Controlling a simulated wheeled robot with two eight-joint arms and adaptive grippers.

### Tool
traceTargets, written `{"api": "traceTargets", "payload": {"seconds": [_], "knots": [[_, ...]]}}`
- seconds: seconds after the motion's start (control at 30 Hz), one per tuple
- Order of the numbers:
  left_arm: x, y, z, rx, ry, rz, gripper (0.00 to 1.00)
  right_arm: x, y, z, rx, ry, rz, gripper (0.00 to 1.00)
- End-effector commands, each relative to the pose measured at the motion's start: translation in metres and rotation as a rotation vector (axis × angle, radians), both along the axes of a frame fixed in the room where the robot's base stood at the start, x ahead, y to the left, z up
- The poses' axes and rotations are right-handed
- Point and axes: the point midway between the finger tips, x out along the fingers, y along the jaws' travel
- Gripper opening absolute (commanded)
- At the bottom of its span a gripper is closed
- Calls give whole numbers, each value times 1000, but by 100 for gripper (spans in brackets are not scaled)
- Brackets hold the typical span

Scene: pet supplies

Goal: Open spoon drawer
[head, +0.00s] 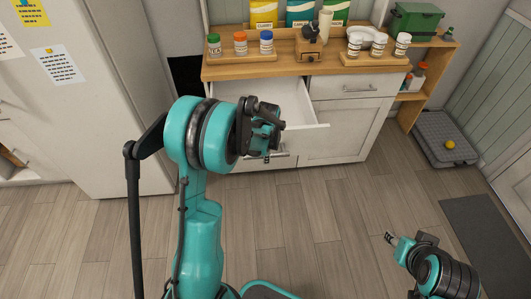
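The white drawer (308,129) on the left side of the cabinet is pulled out, and part of its pale interior shows behind my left arm. Its front, toward me, is partly covered by my arm. A metal handle (281,159) shows low on that front. My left gripper (268,150) is at the drawer front beside the handle; its fingertips are mostly hidden, so I cannot tell whether it grips the handle. No spoon is visible in the part of the drawer I see. My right gripper (389,238) is over the floor at the lower right, away from the drawer, its fingers small in view.
The wooden countertop (330,66) holds a tray with several jars, a grinder, and another tray with canisters. A closed drawer (357,88) is to the right. A white fridge (95,95) stands left. The middle floor is clear.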

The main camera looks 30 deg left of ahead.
Motion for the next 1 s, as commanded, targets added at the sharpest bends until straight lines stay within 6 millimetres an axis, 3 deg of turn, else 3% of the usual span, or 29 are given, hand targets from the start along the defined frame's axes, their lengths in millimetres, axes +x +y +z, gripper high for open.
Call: {"api": "traceTargets", "payload": {"seconds": [0.27,0.7,1.0], "knots": [[-1,-1,9,0,0,0,39,0,0,0,0,0,0,40],[-16,-10,94,0,0,-1,39,0,0,0,0,0,0,40],[-20,-12,118,0,0,0,39,0,0,0,0,0,0,40]]}}
